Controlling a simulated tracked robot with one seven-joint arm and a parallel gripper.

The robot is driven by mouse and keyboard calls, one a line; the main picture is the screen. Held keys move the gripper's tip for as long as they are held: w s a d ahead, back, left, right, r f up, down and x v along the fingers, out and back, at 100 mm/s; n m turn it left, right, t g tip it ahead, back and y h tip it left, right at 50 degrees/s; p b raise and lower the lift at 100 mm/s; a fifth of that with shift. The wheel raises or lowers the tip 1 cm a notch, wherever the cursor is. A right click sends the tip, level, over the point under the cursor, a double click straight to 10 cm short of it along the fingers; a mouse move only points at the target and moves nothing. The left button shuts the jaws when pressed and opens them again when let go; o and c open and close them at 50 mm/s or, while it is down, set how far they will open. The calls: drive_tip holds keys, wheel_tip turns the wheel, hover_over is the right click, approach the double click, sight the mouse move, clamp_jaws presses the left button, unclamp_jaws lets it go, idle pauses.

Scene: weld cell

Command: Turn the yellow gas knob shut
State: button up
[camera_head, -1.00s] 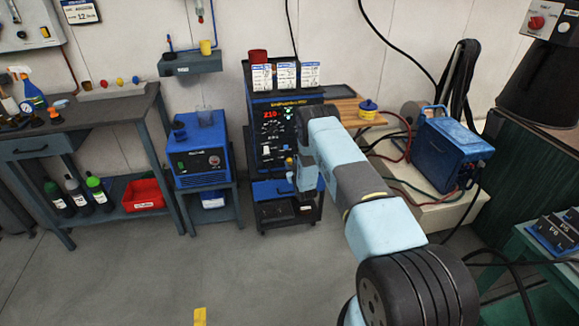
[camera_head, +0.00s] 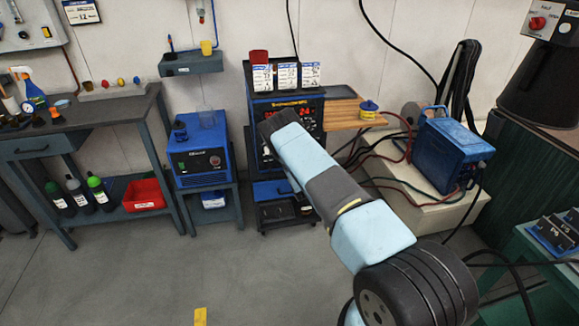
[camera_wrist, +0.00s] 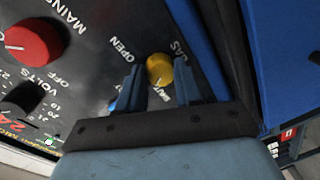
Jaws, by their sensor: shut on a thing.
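The yellow gas knob (camera_wrist: 159,70) sits on the black front panel (camera_wrist: 85,85) of the welding machine, between the two fingers of my gripper (camera_wrist: 157,78) in the wrist view. The fingers are shut on it, one on each side. Printed words GAS and OPEN show beside it; a lower word is partly hidden by my gripper. In the head view my forearm and wrist cover much of the machine's front (camera_head: 312,112), and the knob and fingers are hidden there.
A red knob (camera_wrist: 30,42) marked MAINS and a black knob (camera_wrist: 20,98) marked VOLTS share the panel. A blue unit (camera_head: 200,160) stands left of the machine. A wooden shelf (camera_head: 345,116) and a blue box (camera_head: 450,150) with hoses are right. Open floor lies in front.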

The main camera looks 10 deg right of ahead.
drive_tip(key=shift+a+f+n, duration=0.2)
drive_tip(key=shift+a+n, duration=0.2)
drive_tip(key=shift+n, duration=0.8)
drive_tip(key=shift+s, duration=0.1)
drive_tip(key=o, duration=0.8)
drive_tip(key=shift+o, duration=1.2)
drive_tip(key=shift+d, duration=0.25)
drive_tip(key=s+r, duration=0.1)
drive_tip(key=s, duration=1.2)
drive_tip(key=shift+s, duration=0.3)
drive_tip(key=shift+r, duration=0.15)
